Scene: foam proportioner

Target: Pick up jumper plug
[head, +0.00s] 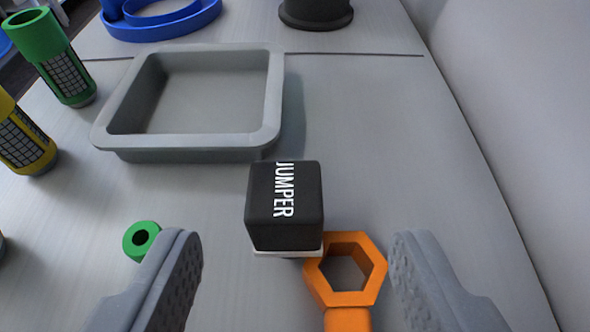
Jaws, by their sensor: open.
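The jumper plug (285,205) is a black block with white "JUMPER" lettering and a pale base edge. It stands on the grey surface near the middle of the head view. My gripper (297,262) is open, with one grey finger at lower left and one at lower right. The plug lies between and a little beyond the fingertips in the picture. I see no finger touching it.
An orange hexagonal ring tool (376,272) lies close at the plug's lower right, between the fingers. A green ring piece (131,240) is by the left finger. A grey tray (190,142) stands behind. Green (52,60) and yellow (22,140) cylinders stand left. The right side is clear up to a wall.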

